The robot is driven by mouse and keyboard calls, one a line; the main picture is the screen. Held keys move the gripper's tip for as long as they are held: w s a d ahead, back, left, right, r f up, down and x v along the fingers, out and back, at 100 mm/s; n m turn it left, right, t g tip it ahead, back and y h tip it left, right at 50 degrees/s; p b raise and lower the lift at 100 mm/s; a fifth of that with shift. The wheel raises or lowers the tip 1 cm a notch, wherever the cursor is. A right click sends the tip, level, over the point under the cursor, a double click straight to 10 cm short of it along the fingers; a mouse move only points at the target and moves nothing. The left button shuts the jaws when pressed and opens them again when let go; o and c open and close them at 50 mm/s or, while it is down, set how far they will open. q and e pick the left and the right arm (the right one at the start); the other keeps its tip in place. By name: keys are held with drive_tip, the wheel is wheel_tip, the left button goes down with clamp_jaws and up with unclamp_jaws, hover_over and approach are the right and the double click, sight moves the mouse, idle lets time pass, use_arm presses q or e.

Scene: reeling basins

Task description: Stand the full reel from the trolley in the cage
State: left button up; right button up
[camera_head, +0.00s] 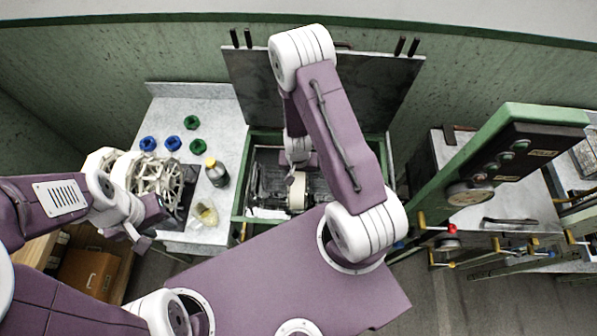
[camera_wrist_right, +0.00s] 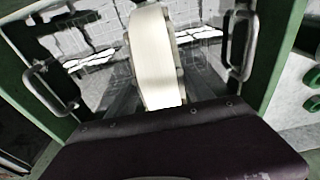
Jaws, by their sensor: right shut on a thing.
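My right gripper (camera_head: 297,178) reaches down into a green-framed basin (camera_head: 238,205). It is shut on a pale, broad-rimmed round thing that looks like the full reel (camera_head: 297,194). In the right wrist view the reel (camera_wrist_right: 155,60) stands edge-on, upright in the picture, at the centre. Grey looped handles (camera_wrist_right: 240,45) show on both sides of it, perhaps of the cage; the cage itself is not clearly made out. The reel's lower end is hidden by my gripper body. My left gripper (camera_head: 140,238) hangs by the left counter, apart from the reel; its jaws are unclear.
White openwork reels (camera_head: 150,172) stand on the left counter (camera_head: 215,105), with blue and green caps, a dark bottle (camera_head: 216,172) and a small beaker (camera_head: 207,213). A dark raised panel (camera_head: 390,85) stands behind the basin. A green machine frame (camera_head: 465,160) stands at right.

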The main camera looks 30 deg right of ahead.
wheel_tip(320, 180, down, 14)
drive_tip(key=b, duration=1.1)
drive_tip(key=shift+b, duration=0.35)
drive_tip(key=shift+r, duration=0.1)
drive_tip(key=o, duration=1.6)
drive_tip(key=shift+o, duration=0.2)
drive_tip(key=r+p, duration=0.1)
drive_tip(key=r, duration=0.2)
drive_tip(key=r+p, duration=0.1)
drive_tip(key=r, duration=0.2)
drive_tip(key=s+r+p, duration=0.1)
drive_tip(key=r, duration=0.2)
drive_tip(key=shift+a+p, duration=0.3)
drive_tip(key=shift+f, duration=0.1)
